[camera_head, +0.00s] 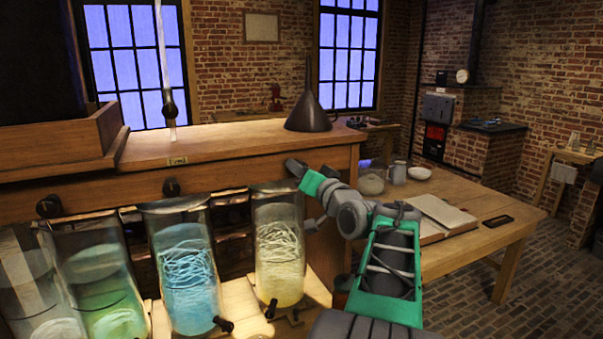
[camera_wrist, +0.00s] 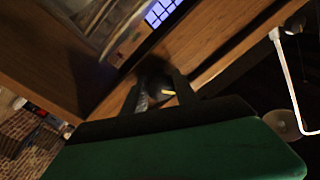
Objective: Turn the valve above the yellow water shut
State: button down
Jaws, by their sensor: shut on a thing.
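The jar of yellow water (camera_head: 279,250) stands at the right end of the row of glass jars, with pale coiled strands inside. My gripper (camera_head: 297,168) is at the wooden front just above this jar. The valve there is hidden behind my gripper in the head view. In the wrist view, my gripper (camera_wrist: 162,90) has its two fingers on either side of a dark round valve knob (camera_wrist: 157,84) with a small yellow mark. The fingers are shut on it. Which way the valve is turned cannot be told for sure.
Two other dark valve knobs (camera_head: 172,186) (camera_head: 48,206) sit on the wooden front to the left. Blue (camera_head: 187,280) and green (camera_head: 105,295) water jars stand beside the yellow one. A dark funnel (camera_head: 308,112) stands on the ledge. A table (camera_head: 480,240) is at right.

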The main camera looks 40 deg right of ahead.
jog(key=m+p, duration=0.1)
jog(key=m, duration=0.6)
jog(key=shift+r+h, duration=0.15)
jog(key=shift+h, duration=0.15)
dwell(0.3)
jog(key=c, duration=1)
grip_release()
jog(key=b+v, duration=0.2)
jog(key=v, duration=0.5)
jog(key=shift+s, duration=0.35)
jog(key=shift+a, duration=0.2)
